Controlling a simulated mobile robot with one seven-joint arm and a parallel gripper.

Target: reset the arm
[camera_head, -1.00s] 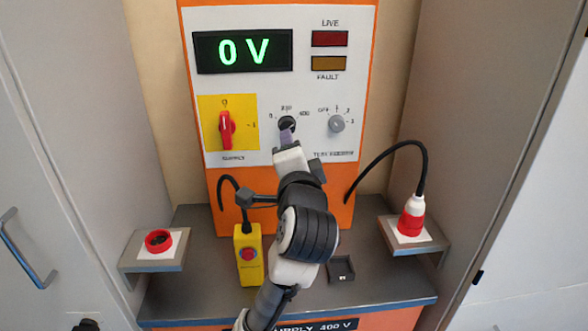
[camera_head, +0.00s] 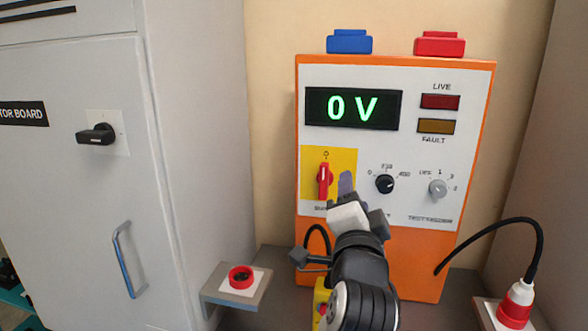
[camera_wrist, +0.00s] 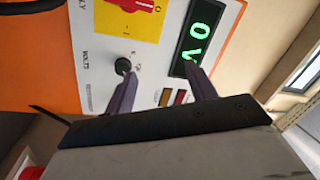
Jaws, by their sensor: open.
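My gripper (camera_head: 347,186) is in front of the orange-framed panel (camera_head: 312,236), between the red supply switch (camera_head: 324,181) and the black volts knob (camera_head: 385,184) in the head view. In the wrist view, its two fingers (camera_wrist: 161,82) are apart with nothing held between them. The volts knob shows there (camera_wrist: 122,66) beside the left fingertip, not between the fingers; whether they touch cannot be told. The green display (camera_head: 353,109) reads 0 V. The grey test knob (camera_head: 438,188) is at the right.
A grey cabinet (camera_head: 190,150) with a black handle (camera_head: 96,135) stands at the left. A red socket (camera_head: 241,278) sits on a side shelf. A red-and-white plug (camera_head: 515,305) with a black cable is at the lower right. A yellow box (camera_head: 320,297) is partly hidden by my arm.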

